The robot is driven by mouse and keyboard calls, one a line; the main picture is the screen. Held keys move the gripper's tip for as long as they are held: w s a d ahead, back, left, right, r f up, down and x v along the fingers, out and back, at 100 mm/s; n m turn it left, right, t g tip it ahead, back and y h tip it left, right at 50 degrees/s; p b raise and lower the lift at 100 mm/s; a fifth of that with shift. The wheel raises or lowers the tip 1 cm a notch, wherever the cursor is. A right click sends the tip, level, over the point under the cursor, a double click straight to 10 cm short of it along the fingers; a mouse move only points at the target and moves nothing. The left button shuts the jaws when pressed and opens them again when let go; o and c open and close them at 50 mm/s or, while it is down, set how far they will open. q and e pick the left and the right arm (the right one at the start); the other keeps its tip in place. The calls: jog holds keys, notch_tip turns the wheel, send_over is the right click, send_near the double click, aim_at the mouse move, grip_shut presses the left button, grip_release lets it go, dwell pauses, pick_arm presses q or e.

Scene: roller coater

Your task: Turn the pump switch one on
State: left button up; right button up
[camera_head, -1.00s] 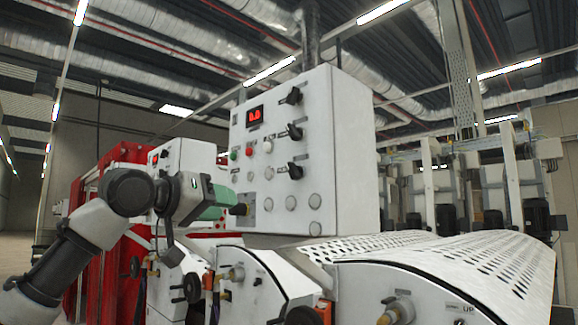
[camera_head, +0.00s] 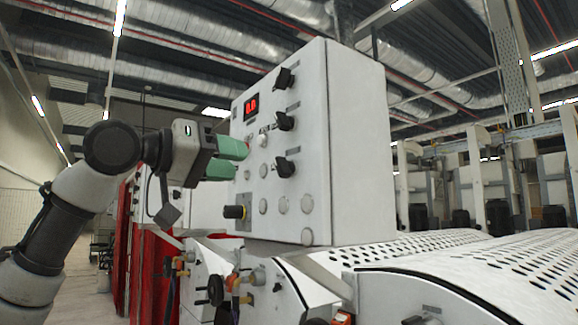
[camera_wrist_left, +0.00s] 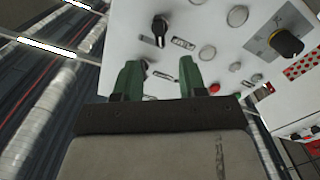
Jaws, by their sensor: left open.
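A white control box (camera_head: 352,150) stands on the machine, with a column of three black rotary switches: top (camera_head: 284,78), middle (camera_head: 284,121) and bottom (camera_head: 285,166). I cannot read which is pump switch one. My left gripper (camera_head: 240,160), with green fingers, is open and empty at the left part of the panel front. In the left wrist view, the gripper (camera_wrist_left: 161,72) has its fingers apart toward the panel; one black switch (camera_wrist_left: 159,28) shows beyond them, and another dark knob is partly hidden behind the left finger. I cannot tell whether the fingers touch the panel.
A red display (camera_head: 251,107) sits high on the panel. A black knob (camera_head: 234,212) is at its lower left, also in the left wrist view (camera_wrist_left: 288,42). Round grey covers (camera_head: 284,204) and a red button (camera_wrist_left: 214,88) are nearby. Perforated guards (camera_head: 430,245) lie below right.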

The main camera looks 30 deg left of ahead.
aim_at(277, 166)
pick_arm(q)
jog(key=p+x, duration=0.1)
jog(key=x, duration=0.3)
jog(key=shift+r+p, duration=0.25)
jog(key=shift+p, duration=0.1)
jog(key=p+x, duration=0.1)
jog(key=x, duration=0.3)
jog(key=shift+w+f, duration=0.15)
jog(key=shift+w, duration=0.05)
jog(key=shift+w+d+f, duration=0.1)
jog(key=shift+w+d, duration=0.05)
jog(key=shift+w, duration=0.1)
pick_arm(e)
jog(key=r, duration=0.1)
jog(key=s+r, duration=0.1)
jog(key=a+r, duration=0.1)
jog(key=shift+s+r, duration=0.15)
jog(key=shift+s, duration=0.1)
pick_arm(q)
grip_shut()
pick_arm(e)
jog(key=shift+s, duration=0.3)
